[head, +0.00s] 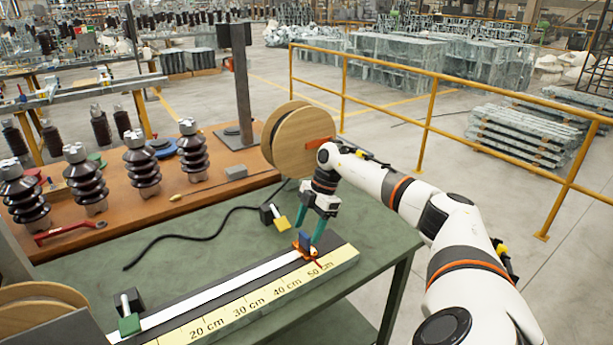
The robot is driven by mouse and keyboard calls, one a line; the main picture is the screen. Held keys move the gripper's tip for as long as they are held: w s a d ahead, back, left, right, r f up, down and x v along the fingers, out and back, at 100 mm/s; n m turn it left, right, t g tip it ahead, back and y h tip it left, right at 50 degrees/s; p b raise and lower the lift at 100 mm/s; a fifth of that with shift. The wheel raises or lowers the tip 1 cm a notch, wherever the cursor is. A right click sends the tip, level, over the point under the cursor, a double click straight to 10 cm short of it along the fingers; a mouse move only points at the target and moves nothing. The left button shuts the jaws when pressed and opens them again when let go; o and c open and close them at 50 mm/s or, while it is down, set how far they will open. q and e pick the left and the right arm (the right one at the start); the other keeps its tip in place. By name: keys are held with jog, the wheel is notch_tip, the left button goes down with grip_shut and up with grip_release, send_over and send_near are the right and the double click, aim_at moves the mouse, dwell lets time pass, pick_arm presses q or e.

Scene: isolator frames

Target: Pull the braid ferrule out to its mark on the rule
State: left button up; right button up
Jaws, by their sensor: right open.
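The long rule (262,306) lies along the front of the green table, with a yellow scale marked 20 to 50 cm. A flat whitish braid (215,289) runs along its dark bed. At the braid's right end, near the 50 cm label, sits a small orange and blue piece (304,250), which looks like the ferrule or a mark beside it; I cannot tell them apart. My right gripper (309,238) points down with its green fingertips at this piece, partly covering it. The jaws are open. I cannot tell whether they touch it. My left gripper is out of view.
A green clamp block (129,323) stands at the braid's left end. A yellow-and-black block (275,216) and a black cable (205,237) lie behind the rule. A wooden reel (303,146) stands behind my right wrist. Dark ribbed insulators (140,166) line the brown bench.

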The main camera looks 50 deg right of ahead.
jog(key=b+v, duration=0.1)
jog(key=v, duration=0.8)
jog(key=shift+d+r, duration=0.2)
jog(key=shift+r, duration=0.15)
jog(key=shift+s, duration=0.15)
